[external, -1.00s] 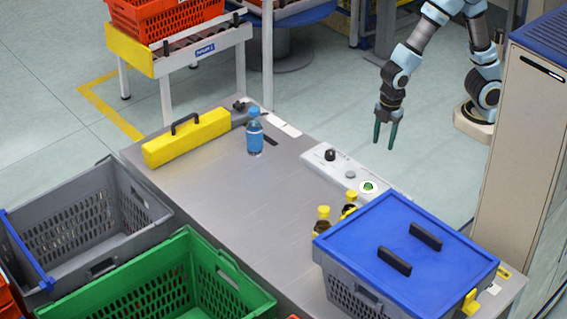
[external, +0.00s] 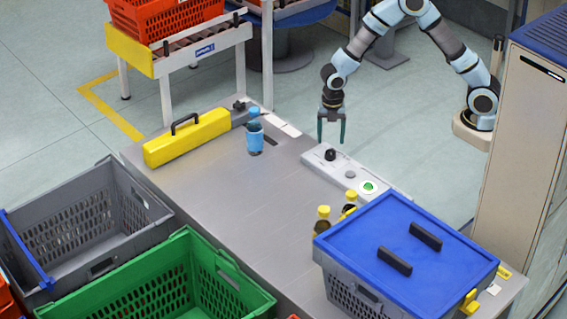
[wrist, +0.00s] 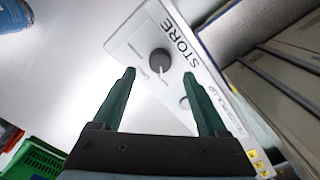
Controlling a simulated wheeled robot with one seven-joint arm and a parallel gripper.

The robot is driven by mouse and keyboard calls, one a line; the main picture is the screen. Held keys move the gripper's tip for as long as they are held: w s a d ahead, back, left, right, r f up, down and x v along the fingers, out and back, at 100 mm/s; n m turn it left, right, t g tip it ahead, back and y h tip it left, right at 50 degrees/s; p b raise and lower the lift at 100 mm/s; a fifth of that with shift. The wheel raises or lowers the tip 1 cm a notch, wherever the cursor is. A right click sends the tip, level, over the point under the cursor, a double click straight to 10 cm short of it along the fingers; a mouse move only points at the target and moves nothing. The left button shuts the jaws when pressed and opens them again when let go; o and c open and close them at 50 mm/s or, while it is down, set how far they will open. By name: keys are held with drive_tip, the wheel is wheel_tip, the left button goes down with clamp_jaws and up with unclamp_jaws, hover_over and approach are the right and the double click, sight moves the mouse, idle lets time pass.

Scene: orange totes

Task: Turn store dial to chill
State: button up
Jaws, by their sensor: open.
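The store dial (external: 330,154) is a small black knob on a white control panel (external: 318,160) along the bench's far right edge. In the wrist view the dial (wrist: 160,61) sits beside the printed word STORE, with small labels around it too blurred to read. A pale pointer mark shows on the knob's lower side. My gripper (external: 331,143) hangs pointing down just above the dial. In the wrist view its two green fingers (wrist: 160,75) are open, with the dial showing between and beyond their tips, apart from them. Nothing is held.
A grey button (external: 350,174) and a green button (external: 369,187) share the panel. Yellow-capped bottles (external: 323,213) and a blue-lidded crate (external: 375,240) are nearer. The bench middle is clear.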

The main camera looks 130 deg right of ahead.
sight(329, 152)
wheel_tip(329, 152, down, 6)
drive_tip(key=shift+r+p, duration=0.15)
drive_tip(key=shift+p, duration=0.2)
drive_tip(key=shift+c, duration=0.3)
clamp_jaws()
